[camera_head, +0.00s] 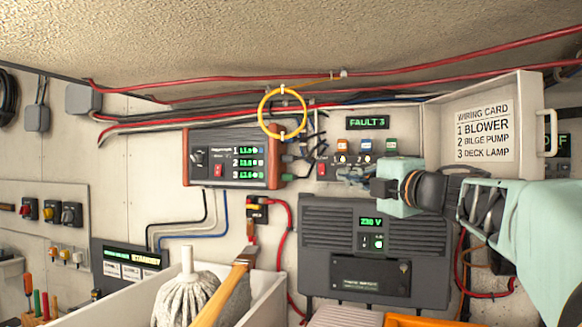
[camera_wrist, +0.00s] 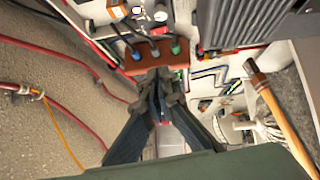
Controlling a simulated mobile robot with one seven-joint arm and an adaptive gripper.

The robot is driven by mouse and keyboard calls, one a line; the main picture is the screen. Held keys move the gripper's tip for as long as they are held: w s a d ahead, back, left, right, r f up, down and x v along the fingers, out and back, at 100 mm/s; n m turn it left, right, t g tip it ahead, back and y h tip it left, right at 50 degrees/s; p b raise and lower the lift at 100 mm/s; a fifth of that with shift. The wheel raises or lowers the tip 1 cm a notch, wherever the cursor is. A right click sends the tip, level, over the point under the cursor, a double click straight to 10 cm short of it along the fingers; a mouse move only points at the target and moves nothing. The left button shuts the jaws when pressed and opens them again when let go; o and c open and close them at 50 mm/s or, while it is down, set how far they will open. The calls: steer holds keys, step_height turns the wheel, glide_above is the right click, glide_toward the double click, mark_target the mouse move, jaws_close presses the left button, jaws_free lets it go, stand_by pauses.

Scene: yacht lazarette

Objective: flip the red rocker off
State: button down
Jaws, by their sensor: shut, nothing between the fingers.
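A red rocker (camera_head: 321,169) sits at the lower left of the white panel (camera_head: 382,122) whose green display reads FAULT 3. Another red rocker (camera_head: 218,170) is on the front of the red-ended meter box (camera_head: 231,140) to the left. My gripper (camera_head: 342,173) reaches in from the right, its tips in front of the panel, just right of the first rocker in the picture. Whether it touches anything is unclear. In the wrist view my gripper (camera_wrist: 160,80) is shut and empty, pointing toward the box's red end (camera_wrist: 165,55) with its plugs.
Three coloured breakers (camera_head: 364,145) sit above my fingers. A yellow ring (camera_head: 283,113) hangs above the meter box. A dark unit (camera_head: 375,250) reading 230 V is below. A white bin (camera_head: 130,300) holds a mop (camera_head: 190,295) and a wooden-handled tool (camera_head: 232,275). Cables run overhead.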

steer(key=p, duration=0.4)
glide_toward(322, 169)
steer(key=w+a, duration=0.2)
steer(key=w+a+r, duration=0.1)
steer(key=w, duration=0.1)
steer(key=shift+w+a+r, duration=0.1)
steer(key=shift+w+a, duration=0.1)
steer(key=shift+a, duration=0.2)
steer(key=shift+w+d, duration=0.25)
steer(key=shift+w, duration=0.35)
